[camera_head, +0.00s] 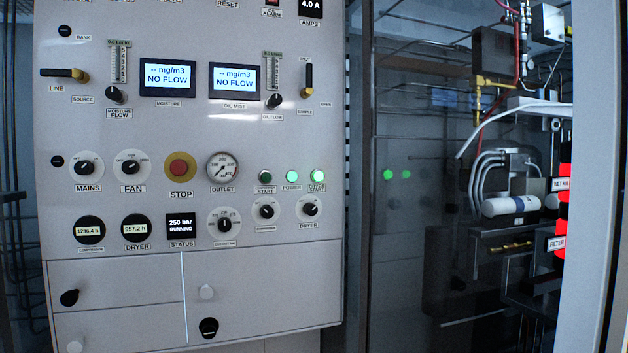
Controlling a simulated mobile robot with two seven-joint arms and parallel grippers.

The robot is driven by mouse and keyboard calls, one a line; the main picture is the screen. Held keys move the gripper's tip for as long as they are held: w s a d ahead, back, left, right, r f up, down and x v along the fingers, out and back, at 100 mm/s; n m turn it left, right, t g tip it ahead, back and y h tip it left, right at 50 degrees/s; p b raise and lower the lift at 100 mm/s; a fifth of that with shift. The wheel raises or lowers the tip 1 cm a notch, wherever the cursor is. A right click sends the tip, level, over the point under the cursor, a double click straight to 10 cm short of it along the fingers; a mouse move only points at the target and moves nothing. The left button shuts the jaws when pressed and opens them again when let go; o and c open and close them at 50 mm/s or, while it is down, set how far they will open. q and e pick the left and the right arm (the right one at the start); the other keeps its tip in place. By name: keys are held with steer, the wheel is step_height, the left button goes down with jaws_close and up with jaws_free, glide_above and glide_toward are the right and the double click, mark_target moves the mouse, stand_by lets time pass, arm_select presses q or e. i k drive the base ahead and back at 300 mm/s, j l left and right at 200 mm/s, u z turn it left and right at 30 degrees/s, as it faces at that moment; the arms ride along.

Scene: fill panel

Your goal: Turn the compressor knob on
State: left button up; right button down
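The control panel (130,200) fills the left and middle of the head view. In its lower row sit three black rotary knobs on white round plates: a left one (224,224), a middle one (267,211) and a right one (310,209) labelled DRYER. The middle knob's label is too small to read surely but may say compressor; its pointer setting is unclear. The status display (181,226) reads 250 bar RUNNING. Neither of my grippers is in view, and nothing touches the knobs.
Above are the MAINS knob (87,167), FAN knob (131,167), red STOP button (180,168), OUTLET gauge (223,168) and lit green lights (292,177). Yellow-and-black levers (66,75) stick out higher up. Drawers lie below. Hoses and a white cylinder (511,206) are at right.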

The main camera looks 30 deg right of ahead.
mark_target(266, 211)
steer(key=i+j+z, duration=0.1)
steer(key=z, duration=0.25)
steer(key=j+z, duration=0.35)
steer(key=i+j+z, duration=0.1)
steer(key=z, duration=0.25)
steer(key=j, duration=0.1)
